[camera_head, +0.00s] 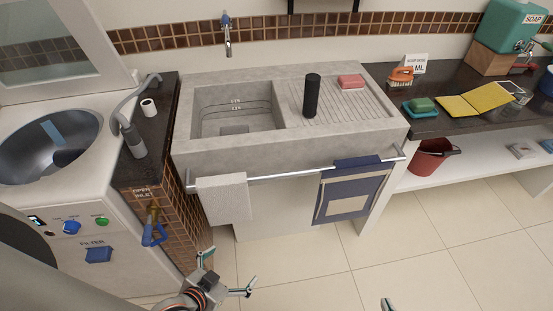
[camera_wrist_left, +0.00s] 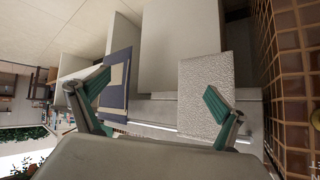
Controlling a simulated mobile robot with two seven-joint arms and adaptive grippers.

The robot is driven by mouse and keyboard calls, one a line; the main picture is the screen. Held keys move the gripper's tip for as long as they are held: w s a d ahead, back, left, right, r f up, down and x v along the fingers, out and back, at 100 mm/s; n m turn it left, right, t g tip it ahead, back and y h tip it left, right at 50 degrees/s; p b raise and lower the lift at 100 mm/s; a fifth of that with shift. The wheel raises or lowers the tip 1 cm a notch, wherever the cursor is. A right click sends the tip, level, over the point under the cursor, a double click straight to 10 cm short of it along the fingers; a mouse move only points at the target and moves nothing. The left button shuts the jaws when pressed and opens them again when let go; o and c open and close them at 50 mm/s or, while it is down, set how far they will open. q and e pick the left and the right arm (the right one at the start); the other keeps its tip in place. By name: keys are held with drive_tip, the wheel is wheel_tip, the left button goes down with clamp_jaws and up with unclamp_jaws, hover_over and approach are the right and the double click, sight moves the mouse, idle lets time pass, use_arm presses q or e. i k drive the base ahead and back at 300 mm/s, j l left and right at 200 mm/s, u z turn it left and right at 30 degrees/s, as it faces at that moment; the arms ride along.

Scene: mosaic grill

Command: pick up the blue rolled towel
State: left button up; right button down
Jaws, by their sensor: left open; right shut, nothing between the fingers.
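A navy-blue towel with tan stripes (camera_head: 350,190) hangs over the right part of the metal rail on the sink front. It looks draped flat, and I see no plainly rolled blue towel. It also shows in the left wrist view (camera_wrist_left: 118,78), behind the left finger. My left gripper (camera_head: 228,272) is open and empty, low in front of the sink and left of the blue towel. In the left wrist view its spread fingers (camera_wrist_left: 155,98) face the rail. Only a tip of my right gripper (camera_head: 388,304) shows at the bottom edge; it is shut and empty.
A white towel (camera_head: 223,197) hangs on the rail's left part. The concrete sink (camera_head: 290,143) holds a black cylinder (camera_head: 311,96). A tiled side with a blue-handled valve (camera_head: 153,232) stands left. A red bucket (camera_head: 430,158) is on the right lower shelf. The floor in front is clear.

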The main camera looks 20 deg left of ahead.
sight(61, 158)
drive_tip(key=u, duration=2.05)
drive_tip(key=z, duration=0.55)
drive_tip(key=i+j+z, duration=0.1)
drive_tip(key=j+z, duration=1)
drive_tip(key=j, duration=0.7)
